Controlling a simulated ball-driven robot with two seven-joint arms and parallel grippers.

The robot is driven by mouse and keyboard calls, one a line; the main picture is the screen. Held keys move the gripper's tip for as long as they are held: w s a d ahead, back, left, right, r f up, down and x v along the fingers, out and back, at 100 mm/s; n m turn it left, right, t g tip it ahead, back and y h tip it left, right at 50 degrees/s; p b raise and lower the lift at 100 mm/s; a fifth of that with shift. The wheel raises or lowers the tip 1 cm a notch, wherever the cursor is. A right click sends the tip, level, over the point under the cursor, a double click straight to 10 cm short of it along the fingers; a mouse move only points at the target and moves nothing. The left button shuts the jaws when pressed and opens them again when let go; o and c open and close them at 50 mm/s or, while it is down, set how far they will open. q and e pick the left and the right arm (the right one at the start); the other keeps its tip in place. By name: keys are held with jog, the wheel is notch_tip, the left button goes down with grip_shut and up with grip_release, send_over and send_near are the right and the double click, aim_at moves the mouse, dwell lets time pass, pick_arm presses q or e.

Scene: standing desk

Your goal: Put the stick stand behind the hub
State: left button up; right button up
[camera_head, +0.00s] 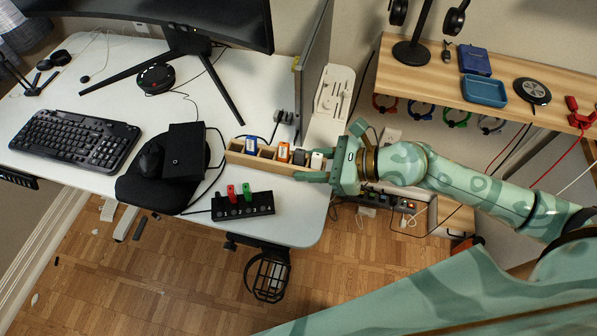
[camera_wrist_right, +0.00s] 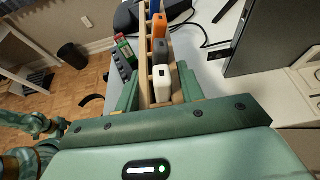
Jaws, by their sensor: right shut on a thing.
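The stick stand is a long light-wood rack (camera_head: 250,161) holding a blue, an orange, a dark and a white stick. It lies at the desk's right side, above the hub in the head view. My right gripper (camera_head: 318,166) is shut on the stand's right end. In the right wrist view, the green fingers flank the wooden stand (camera_wrist_right: 146,88) beside the white stick. I cannot tell whether the stand touches the desk. The hub (camera_head: 258,207) is a black block with numbered slots, bearing a red and a green stick, near the front edge. My left gripper is out of view.
A black headset-like object (camera_head: 150,160) and a dark box (camera_head: 184,150) lie left of the stand, with cables (camera_head: 214,170) between. A monitor foot (camera_head: 228,95) stands behind. A keyboard (camera_head: 75,138) is far left. A wooden shelf (camera_head: 430,78) is at right.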

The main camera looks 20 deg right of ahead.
jog(key=w+f, duration=0.1)
jog(key=w+a+f+b, duration=0.1)
jog(key=f, duration=0.1)
jog(key=shift+w+a+f, duration=0.15)
jog(key=shift+w, duration=0.1)
notch_tip(320, 180, down, 4)
jog(key=b, duration=0.3)
jog(key=shift+w+r, duration=0.1)
jog(key=shift+r, duration=0.35)
jog(key=shift+f, duration=0.2)
jog(key=o, duration=1.1)
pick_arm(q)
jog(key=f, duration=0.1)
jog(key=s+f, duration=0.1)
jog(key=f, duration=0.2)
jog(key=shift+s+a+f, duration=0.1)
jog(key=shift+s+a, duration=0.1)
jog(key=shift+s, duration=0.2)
pick_arm(e)
jog(key=shift+r+p, duration=0.3)
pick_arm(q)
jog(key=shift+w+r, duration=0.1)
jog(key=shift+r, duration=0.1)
pick_arm(e)
jog(key=v, duration=1.2)
jog(key=shift+f, duration=0.2)
